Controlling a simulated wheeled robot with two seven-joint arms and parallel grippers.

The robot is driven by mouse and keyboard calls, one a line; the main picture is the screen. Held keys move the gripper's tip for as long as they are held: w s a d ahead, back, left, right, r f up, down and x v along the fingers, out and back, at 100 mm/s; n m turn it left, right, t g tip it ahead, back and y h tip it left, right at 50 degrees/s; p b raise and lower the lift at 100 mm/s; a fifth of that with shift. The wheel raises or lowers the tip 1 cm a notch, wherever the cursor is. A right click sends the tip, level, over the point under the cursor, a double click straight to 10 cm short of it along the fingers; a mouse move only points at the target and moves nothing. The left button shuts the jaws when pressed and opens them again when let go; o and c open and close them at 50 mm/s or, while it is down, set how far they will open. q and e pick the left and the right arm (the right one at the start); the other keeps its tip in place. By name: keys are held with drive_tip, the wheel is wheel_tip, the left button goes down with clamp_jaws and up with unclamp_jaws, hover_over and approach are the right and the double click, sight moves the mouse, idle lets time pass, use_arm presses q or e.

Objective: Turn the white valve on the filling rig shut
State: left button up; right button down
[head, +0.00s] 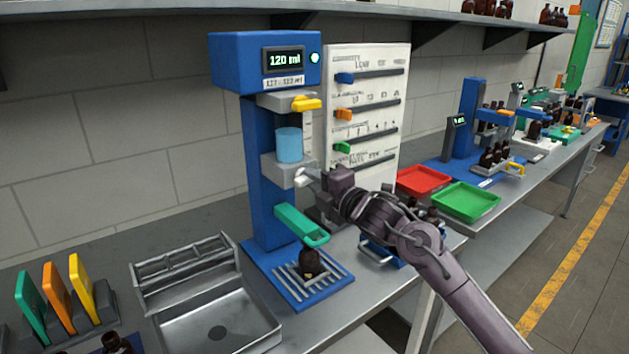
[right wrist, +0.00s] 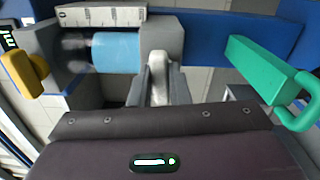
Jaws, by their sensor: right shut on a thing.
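The blue filling rig (head: 262,170) stands on the bench, its display (head: 284,60) reading 120 ml with a lit green lamp beside it. A glass with blue liquid (head: 289,145) sits in its middle; it also shows in the right wrist view (right wrist: 115,52). The white valve (head: 301,178) is on the grey block below the glass. My right gripper (head: 314,182) is shut on the valve, which shows between the fingers in the right wrist view (right wrist: 158,80). The gripper partly hides the valve in the head view. My left gripper is out of view.
A yellow lever (head: 306,104) is above the glass and a green handle (head: 301,224) below the valve. An amber bottle (head: 309,262) stands on the rig's slatted base. A white slider board (head: 378,100) is behind; a metal sink-like tray (head: 270,328) is at left.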

drive_tip(key=shift+m, duration=0.6)
drive_tip(key=shift+f, duration=0.1)
drive_tip(key=c, duration=1.4)
unclamp_jaws()
drive_tip(key=shift+o, duration=0.2)
drive_tip(key=shift+d, duration=0.1)
drive_tip(key=b+v, duration=0.2)
drive_tip(key=v, duration=0.5)
drive_tip(key=shift+s+d, duration=0.2)
drive_tip(key=shift+s, duration=0.1)
